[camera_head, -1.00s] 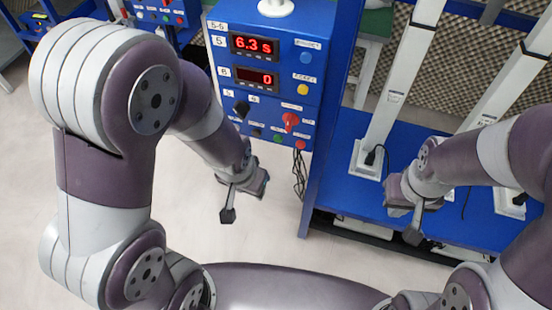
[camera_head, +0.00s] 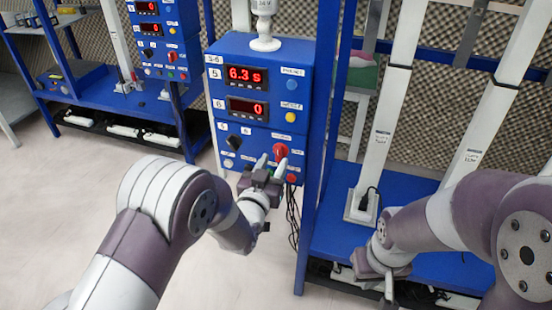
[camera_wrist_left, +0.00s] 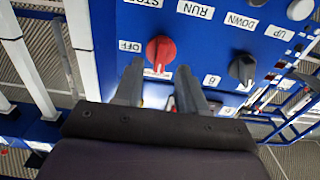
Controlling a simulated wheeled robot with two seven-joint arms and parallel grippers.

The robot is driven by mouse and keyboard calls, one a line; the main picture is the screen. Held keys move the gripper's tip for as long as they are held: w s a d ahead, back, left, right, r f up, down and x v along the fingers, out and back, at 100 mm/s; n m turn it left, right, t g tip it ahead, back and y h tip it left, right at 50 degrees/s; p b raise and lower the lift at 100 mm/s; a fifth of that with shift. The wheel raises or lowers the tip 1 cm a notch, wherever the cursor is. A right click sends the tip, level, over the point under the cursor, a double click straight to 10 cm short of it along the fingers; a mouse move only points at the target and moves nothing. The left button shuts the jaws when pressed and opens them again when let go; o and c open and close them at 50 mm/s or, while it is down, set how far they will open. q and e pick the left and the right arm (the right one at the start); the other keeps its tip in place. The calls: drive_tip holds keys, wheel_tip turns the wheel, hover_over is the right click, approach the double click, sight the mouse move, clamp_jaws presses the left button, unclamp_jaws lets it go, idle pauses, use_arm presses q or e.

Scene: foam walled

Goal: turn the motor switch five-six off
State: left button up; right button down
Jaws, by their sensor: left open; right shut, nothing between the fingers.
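The blue control box (camera_head: 302,122) labelled 5-6 carries a red rotary switch (camera_head: 280,152) at its lower right. In the left wrist view the red switch (camera_wrist_left: 160,50) has a label reading OFF beside it; I cannot tell for sure which position it points to. My left gripper (camera_head: 272,166) is open just in front of the box, at and below the red switch. In the left wrist view its two fingertips (camera_wrist_left: 160,80) are apart, with the switch just beyond the gap between them. My right gripper (camera_head: 388,288) is shut and empty, low at the right.
A black knob (camera_head: 234,143) sits left of the red switch; it also shows in the wrist view (camera_wrist_left: 243,68). Small buttons and two red displays (camera_head: 246,75) are on the box. A blue frame post (camera_head: 322,130) stands close on its right. Open floor lies left.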

sight(278, 156)
use_arm(q)
drive_tip(key=x, duration=0.3)
drive_tip(key=shift+w+d, duration=0.1)
drive_tip(key=shift+w, duration=0.1)
drive_tip(key=shift+c, duration=0.3)
clamp_jaws()
